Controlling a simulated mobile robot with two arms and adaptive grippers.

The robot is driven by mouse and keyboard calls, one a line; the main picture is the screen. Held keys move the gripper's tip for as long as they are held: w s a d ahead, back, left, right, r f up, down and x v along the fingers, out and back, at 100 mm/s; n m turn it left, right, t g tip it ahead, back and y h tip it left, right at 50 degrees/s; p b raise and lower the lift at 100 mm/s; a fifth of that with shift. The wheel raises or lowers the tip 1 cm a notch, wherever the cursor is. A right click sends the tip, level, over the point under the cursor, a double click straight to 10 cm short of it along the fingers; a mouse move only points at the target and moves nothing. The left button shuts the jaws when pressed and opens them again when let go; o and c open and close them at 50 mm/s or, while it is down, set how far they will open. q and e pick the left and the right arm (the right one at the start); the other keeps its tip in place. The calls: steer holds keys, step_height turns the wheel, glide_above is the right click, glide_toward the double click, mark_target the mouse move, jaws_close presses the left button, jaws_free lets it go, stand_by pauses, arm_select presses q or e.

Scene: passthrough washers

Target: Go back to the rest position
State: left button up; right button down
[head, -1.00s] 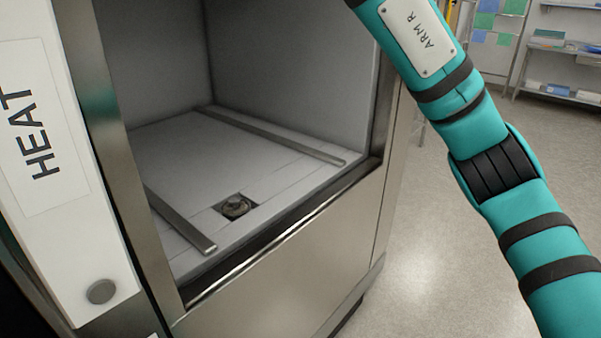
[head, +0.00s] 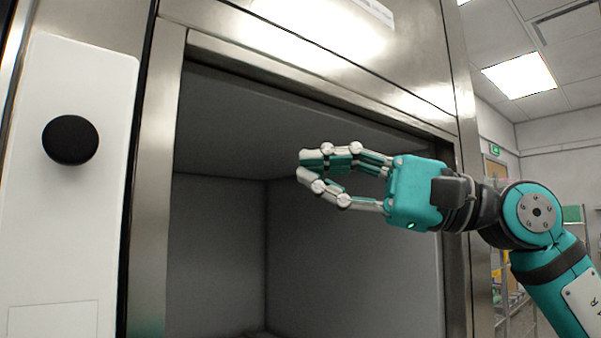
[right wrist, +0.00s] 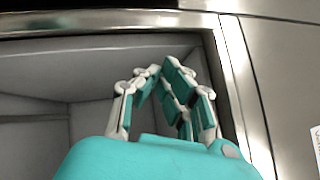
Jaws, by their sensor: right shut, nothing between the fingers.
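My right gripper (head: 304,166) is in front of the open washer chamber (head: 225,240) in the head view, near the upper part of the opening. Its fingertips point left and meet, with nothing between them. In the right wrist view the closed fingers (right wrist: 160,68) point toward the chamber's upper edge. The right arm comes in from the right side of the head view. My left gripper is in neither current view.
The steel door frame (head: 455,150) stands close behind the right wrist. A white panel with a black round knob (head: 70,139) is at the left. A shelf rack (head: 510,290) stands in the room at the right. The visible chamber space is empty.

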steer(key=shift+s+a+r, duration=0.1)
steer(key=shift+s, duration=0.1)
steer(key=shift+w, duration=0.1)
